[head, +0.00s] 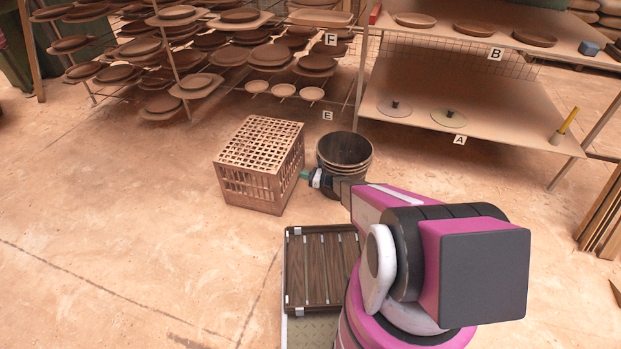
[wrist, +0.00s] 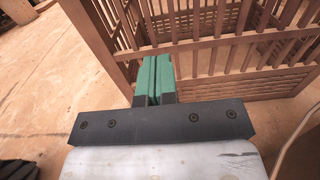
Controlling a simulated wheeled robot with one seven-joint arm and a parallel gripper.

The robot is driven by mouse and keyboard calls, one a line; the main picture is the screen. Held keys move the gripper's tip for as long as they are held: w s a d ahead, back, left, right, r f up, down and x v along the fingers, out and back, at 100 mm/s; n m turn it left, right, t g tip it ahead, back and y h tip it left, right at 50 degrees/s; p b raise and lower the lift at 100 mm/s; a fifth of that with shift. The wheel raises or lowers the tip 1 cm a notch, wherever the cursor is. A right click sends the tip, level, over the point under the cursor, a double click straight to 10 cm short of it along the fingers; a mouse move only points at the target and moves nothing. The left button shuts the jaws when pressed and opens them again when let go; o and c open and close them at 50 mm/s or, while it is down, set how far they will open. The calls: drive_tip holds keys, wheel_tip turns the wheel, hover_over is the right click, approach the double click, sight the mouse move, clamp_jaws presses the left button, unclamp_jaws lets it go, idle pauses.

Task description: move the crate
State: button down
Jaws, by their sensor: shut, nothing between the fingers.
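The crate (head: 261,167) is a brown slatted box with a lattice top, upright on the floor in the middle of the head view. In the wrist view the crate (wrist: 225,52) fills the upper part, its upright slats just beyond my fingers. My gripper (head: 304,174) is at the crate's right side, low, between the crate and a dark bucket. Its green fingers (wrist: 154,76) are together with nothing between them. I cannot tell whether the fingertips touch the slats.
A dark bucket (head: 345,153) stands close to the right of the crate. Racks of brown plates (head: 180,55) and shelves marked A (head: 470,118) and B stand behind. A slatted deck (head: 322,268) lies in front of the crate. The floor at left is clear.

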sight(286, 171)
drive_tip(key=x, duration=0.7)
drive_tip(key=shift+a, duration=0.15)
